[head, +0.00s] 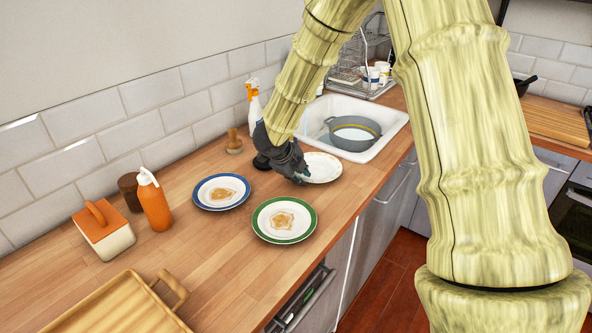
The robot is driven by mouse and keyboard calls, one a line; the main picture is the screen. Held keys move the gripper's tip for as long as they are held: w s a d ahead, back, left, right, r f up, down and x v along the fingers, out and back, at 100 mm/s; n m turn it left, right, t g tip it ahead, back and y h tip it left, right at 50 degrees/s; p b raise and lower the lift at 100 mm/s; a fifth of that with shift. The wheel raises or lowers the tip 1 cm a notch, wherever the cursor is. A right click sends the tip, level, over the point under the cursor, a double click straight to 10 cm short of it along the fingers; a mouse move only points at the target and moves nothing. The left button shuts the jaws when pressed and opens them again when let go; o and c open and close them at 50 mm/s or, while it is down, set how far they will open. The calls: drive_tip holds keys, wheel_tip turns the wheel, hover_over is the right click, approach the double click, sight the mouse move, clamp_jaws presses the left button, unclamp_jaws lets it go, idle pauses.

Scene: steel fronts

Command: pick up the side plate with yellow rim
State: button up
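The side plate with a thin yellowish rim (325,168) lies on the wooden worktop just in front of the sink. My dark grey gripper (298,179) reaches down to its left edge and covers part of it. I cannot tell whether the fingers touch the plate or how far apart they are. A blue-rimmed plate (221,191) lies to the left and a green-rimmed plate (284,220) lies nearer the front. Both have a brownish patch in the middle.
The white sink (390,122) holds a grey basin (353,138). A spray bottle (252,100) stands behind my gripper. An orange bottle (154,203), an orange-lidded box (103,230) and a wooden tray (120,308) are to the left. The worktop edge runs close on the right.

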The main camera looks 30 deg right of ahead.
drive_tip(key=shift+s+d, duration=0.1)
drive_tip(key=shift+w+f, duration=0.2)
drive_tip(key=shift+s, duration=0.1)
clamp_jaws()
